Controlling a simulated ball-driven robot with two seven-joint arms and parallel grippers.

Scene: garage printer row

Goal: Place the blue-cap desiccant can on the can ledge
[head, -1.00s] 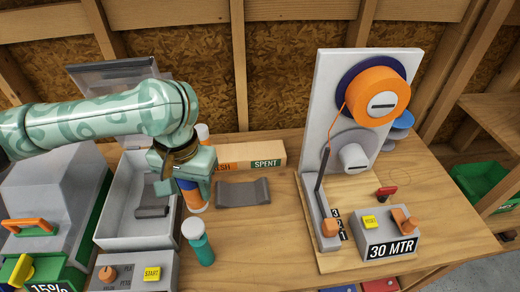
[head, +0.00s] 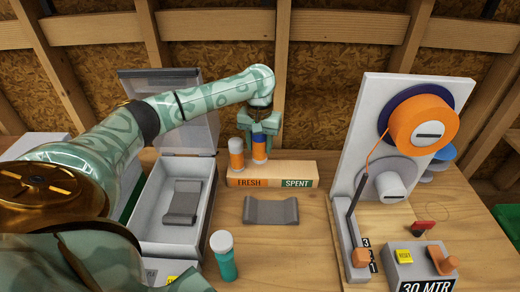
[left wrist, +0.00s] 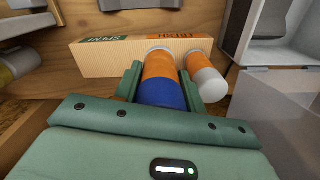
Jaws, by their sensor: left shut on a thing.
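The blue-cap desiccant can (head: 259,151) has an orange body and is held in my left gripper (head: 261,140), just above or on the can ledge (head: 275,170). I cannot tell whether its base touches the ledge. The ledge is a long wooden block labelled FRESH and SPENT; the can is near its middle. In the left wrist view the blue cap (left wrist: 161,95) sits between the green fingers, and the ledge (left wrist: 110,54) lies beyond. A white-cap orange can (head: 236,154) stands at the ledge's FRESH end, close beside the held can. My right gripper is not in view.
A teal bottle with a white cap (head: 224,256) stands on the bench in front. A grey cradle (head: 271,211) lies before the ledge. An open grey box (head: 148,228) is at left. A spool stand (head: 376,130) with an orange spool is at right.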

